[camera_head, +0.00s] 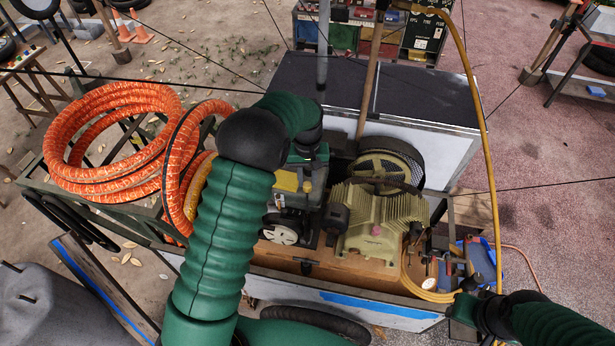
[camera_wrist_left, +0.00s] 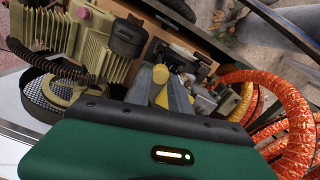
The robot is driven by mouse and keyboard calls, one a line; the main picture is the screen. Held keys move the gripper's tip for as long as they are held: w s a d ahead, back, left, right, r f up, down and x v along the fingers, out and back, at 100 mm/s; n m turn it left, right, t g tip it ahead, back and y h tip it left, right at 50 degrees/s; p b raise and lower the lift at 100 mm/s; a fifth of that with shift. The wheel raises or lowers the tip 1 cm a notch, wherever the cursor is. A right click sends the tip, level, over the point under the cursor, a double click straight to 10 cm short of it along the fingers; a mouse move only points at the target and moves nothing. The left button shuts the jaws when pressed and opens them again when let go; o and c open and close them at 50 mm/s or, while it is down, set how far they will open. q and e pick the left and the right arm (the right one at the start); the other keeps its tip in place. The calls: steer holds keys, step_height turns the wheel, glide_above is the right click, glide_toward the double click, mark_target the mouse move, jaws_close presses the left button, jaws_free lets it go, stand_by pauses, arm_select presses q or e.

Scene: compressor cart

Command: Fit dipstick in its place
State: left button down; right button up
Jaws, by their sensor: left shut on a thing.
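My left gripper (camera_wrist_left: 160,88) reaches down over the engine (camera_head: 283,215) on the cart. Its grey fingers are shut on the dipstick, whose yellow knob (camera_wrist_left: 160,73) shows at the fingers in the left wrist view. The lower end of the dipstick is hidden, so I cannot tell whether it touches its hole. In the head view my left gripper (camera_head: 306,180) is partly covered by my own wrist. My right gripper (camera_head: 467,308) is low at the right edge of the cart, and its fingers are not clear.
A ribbed compressor (camera_head: 375,220) with a belt wheel stands right of the engine. Orange hose coils (camera_head: 110,145) lie at the left of the cart. A yellow hose (camera_head: 477,90) runs down the right side. A dark-topped box (camera_head: 425,95) stands behind.

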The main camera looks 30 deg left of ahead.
arm_select(q)
step_height(320, 180, down, 16)
steer(key=m+b, duration=0.3)
steer(key=b, duration=0.7)
stand_by(4.0)
steer(key=m, duration=0.7)
steer(key=m+p, duration=0.1)
steer(key=m, duration=0.3)
steer(key=shift+d, duration=0.25)
steer(key=m, duration=0.3)
steer(key=shift+s+d+r, duration=0.1)
steer(key=c, duration=1.1)
jaws_free()
steer(key=shift+c, duration=0.2)
